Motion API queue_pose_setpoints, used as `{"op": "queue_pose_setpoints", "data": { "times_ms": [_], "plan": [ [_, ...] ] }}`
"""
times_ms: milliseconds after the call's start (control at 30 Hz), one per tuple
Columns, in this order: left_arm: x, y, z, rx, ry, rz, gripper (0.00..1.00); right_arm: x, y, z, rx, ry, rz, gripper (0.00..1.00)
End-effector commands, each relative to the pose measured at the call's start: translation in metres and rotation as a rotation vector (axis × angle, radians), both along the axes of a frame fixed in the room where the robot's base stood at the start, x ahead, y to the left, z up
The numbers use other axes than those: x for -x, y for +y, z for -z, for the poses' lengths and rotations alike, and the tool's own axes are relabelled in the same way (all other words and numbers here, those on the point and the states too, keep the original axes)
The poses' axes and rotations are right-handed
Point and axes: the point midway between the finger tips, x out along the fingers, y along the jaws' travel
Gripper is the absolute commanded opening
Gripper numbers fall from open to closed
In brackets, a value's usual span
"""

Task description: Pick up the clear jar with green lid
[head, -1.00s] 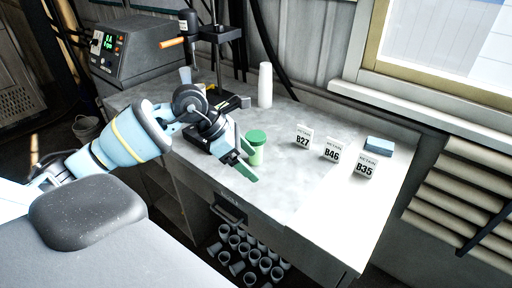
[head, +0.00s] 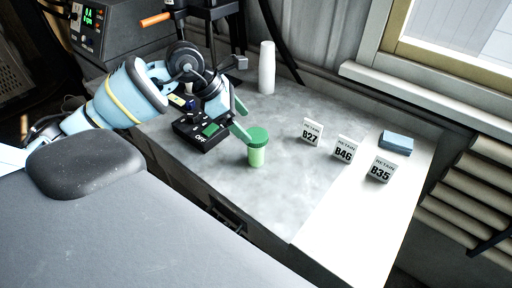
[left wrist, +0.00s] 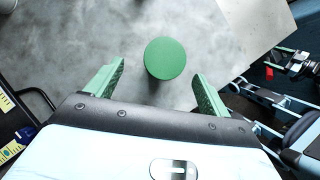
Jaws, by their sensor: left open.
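The clear jar with the green lid (head: 257,152) stands upright near the front edge of the grey worktop. Its contents look pale green. In the left wrist view only its round lid (left wrist: 165,57) shows, seen from above, just beyond the fingertips and roughly between their lines. My left gripper (head: 241,119) is open and empty, just up and left of the jar in the head view. Its two green fingers (left wrist: 159,72) are spread wider than the lid. I cannot tell whether a finger touches the jar. My right gripper does not show in the head view.
A black box marked OFF (head: 203,136) sits left of the jar, under my left wrist. White cards B27 (head: 311,132), B46 (head: 343,149) and B35 (head: 380,169) stand to the right, near a blue block (head: 396,142). A white cup stack (head: 267,68) stands behind.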

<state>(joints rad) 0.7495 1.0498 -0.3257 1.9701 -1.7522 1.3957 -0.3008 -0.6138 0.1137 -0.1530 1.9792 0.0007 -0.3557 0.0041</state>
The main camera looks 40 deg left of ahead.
Motion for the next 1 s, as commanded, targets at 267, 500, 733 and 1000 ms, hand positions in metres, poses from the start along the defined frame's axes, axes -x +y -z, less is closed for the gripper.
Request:
{"op": "queue_pose_setpoints", "data": {
  "times_ms": [267,500,733,1000],
  "plan": [
    [-0.008,-0.011,0.02,0.003,0.0,0.001,0.81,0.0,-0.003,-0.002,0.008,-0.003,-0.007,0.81],
    [-0.011,-0.018,0.026,0.004,0.0,0.002,0.81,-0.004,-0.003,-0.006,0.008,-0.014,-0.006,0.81],
    [-0.02,-0.036,0.05,0.004,-0.002,0.0,0.81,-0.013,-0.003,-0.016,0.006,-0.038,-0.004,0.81],
    [-0.024,-0.04,0.062,0.0,0.0,0.0,0.81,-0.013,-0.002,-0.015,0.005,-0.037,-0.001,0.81]
  ]
}}
